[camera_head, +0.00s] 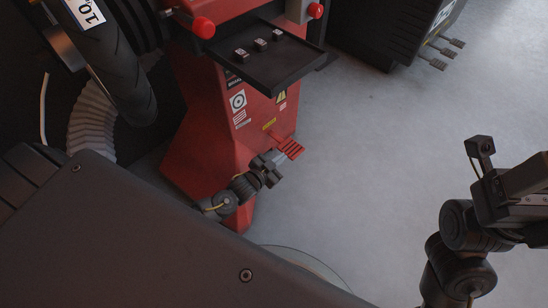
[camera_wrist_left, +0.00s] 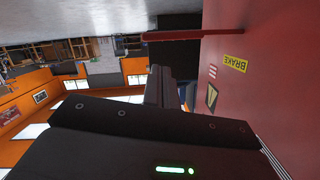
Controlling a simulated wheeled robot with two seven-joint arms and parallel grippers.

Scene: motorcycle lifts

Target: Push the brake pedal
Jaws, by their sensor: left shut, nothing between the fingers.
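The brake pedal (camera_head: 291,148) is a red ribbed pad sticking out low on the right side of the red machine column (camera_head: 215,120). In the left wrist view the pedal (camera_wrist_left: 185,35) shows as a red bar out from the red panel, near a yellow BRAKE label (camera_wrist_left: 235,63). My left gripper (camera_head: 274,161) is shut and empty, close to the pedal's left side in the head view. Its dark fingers (camera_wrist_left: 166,85) also show in the wrist view, with a gap in the picture to the pedal. I cannot tell whether they touch. My right gripper (camera_head: 528,185) is at the right edge, its fingertips hidden.
A black tray (camera_head: 285,75) with small dark blocks juts out above the pedal. A black cabinet (camera_head: 385,35) with several grey pedals stands at upper right. The grey floor (camera_head: 375,150) between is clear.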

